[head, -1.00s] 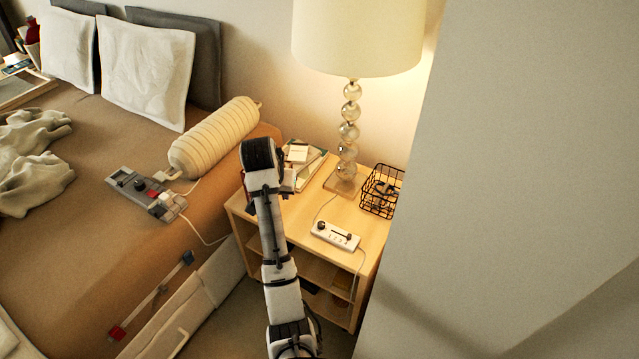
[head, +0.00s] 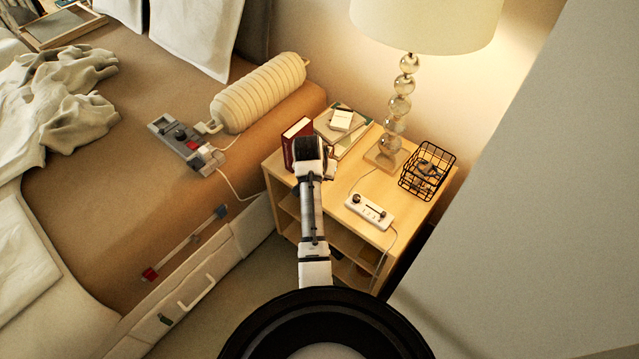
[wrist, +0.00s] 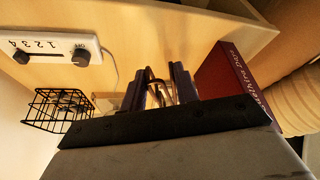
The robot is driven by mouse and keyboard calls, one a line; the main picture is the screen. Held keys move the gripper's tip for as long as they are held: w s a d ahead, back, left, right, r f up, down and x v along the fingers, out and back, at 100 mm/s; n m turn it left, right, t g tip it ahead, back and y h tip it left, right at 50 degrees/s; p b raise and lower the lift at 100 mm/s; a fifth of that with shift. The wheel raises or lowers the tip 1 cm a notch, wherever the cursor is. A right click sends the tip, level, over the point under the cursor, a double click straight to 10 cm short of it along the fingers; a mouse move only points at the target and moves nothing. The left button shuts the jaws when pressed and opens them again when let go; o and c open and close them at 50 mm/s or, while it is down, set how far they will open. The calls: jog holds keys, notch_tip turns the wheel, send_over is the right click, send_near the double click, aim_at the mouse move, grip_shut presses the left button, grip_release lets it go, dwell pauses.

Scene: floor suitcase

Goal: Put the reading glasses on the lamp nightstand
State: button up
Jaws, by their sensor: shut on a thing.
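My gripper (wrist: 159,88) is shut on a thin, brownish wire-like thing, the reading glasses (wrist: 153,78) as far as I can tell. Most of the glasses are hidden by the fingers and the wrist. In the head view my gripper (head: 330,168) is over the left part of the lamp nightstand (head: 347,243), mostly hidden by my arm. The pale wood nightstand top (wrist: 160,30) lies close to the fingers in the wrist view. I cannot tell whether the glasses touch it.
A dark red book (head: 295,143) stands beside my gripper. Behind are stacked books (head: 350,135) and the lamp (head: 398,105). A black wire basket (head: 427,171) and a white switch box (head: 369,211) are to the right. Bare top shows between gripper and switch box. The bed (head: 120,200) is left.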

jog(key=shift+f+p, duration=0.3)
jog(key=shift+f, duration=2.85)
jog(key=shift+f, duration=0.2)
jog(key=o, duration=1)
jog(key=shift+c, duration=0.2)
jog(key=shift+r, duration=0.1)
